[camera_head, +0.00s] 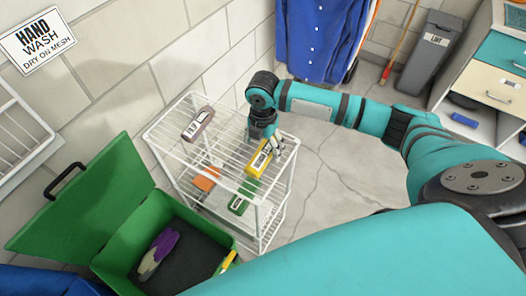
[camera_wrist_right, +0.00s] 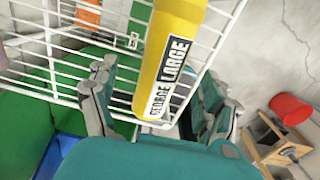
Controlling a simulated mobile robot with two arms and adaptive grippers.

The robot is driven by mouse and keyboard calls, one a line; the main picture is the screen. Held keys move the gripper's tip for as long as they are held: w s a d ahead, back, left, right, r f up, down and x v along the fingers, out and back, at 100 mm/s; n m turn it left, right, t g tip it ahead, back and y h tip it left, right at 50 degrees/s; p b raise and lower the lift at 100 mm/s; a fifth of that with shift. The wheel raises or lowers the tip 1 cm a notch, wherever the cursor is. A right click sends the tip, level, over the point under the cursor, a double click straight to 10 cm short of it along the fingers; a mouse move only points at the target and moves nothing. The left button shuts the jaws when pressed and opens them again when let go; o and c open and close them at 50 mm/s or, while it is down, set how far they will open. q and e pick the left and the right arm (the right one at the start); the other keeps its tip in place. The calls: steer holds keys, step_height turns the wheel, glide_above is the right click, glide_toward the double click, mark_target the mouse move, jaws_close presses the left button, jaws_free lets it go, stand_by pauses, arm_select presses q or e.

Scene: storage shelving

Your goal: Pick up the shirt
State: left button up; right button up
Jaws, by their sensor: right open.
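A yellow rolled item (camera_head: 259,160), apparently a folded shirt, lies on the top shelf of a white wire rack. In the right wrist view the yellow item (camera_wrist_right: 172,55) carries a label reading "GEORGE LARGE". My right gripper (camera_head: 276,142) is over the rack's right end, at the yellow item. In the wrist view its fingers (camera_wrist_right: 160,100) are spread, one on each side of the item's near end. Whether they touch it cannot be told. Several blue shirts (camera_head: 318,40) hang at the back. My left gripper is out of view.
The wire rack (camera_head: 165,137) also holds a brownish labelled item (camera_head: 198,124), with orange (camera_head: 206,178) and green (camera_head: 243,196) items lower down. An open green bin (camera_head: 215,238) holds purple cloth (camera_head: 160,246). A grey bin (camera_head: 430,55) stands at the back.

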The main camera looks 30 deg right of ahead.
steer(key=shift+f, duration=1.4)
steer(key=shift+w, duration=0.1)
steer(key=c, duration=1.4)
steer(key=shift+o, duration=0.2)
steer(key=shift+r, duration=0.1)
steer(key=shift+r, duration=0.45)
step_height(320, 180, up, 2)
steer(key=shift+r+b, duration=0.25)
steer(key=shift+b, duration=0.2)
steer(key=s+d+r+b, duration=0.1)
steer(key=s+d+b, duration=0.1)
steer(key=s, duration=1.3)
steer(key=shift+s+d+r, duration=0.25)
steer(key=shift+s+d, duration=0.15)
steer(key=shift+d, duration=0.15)
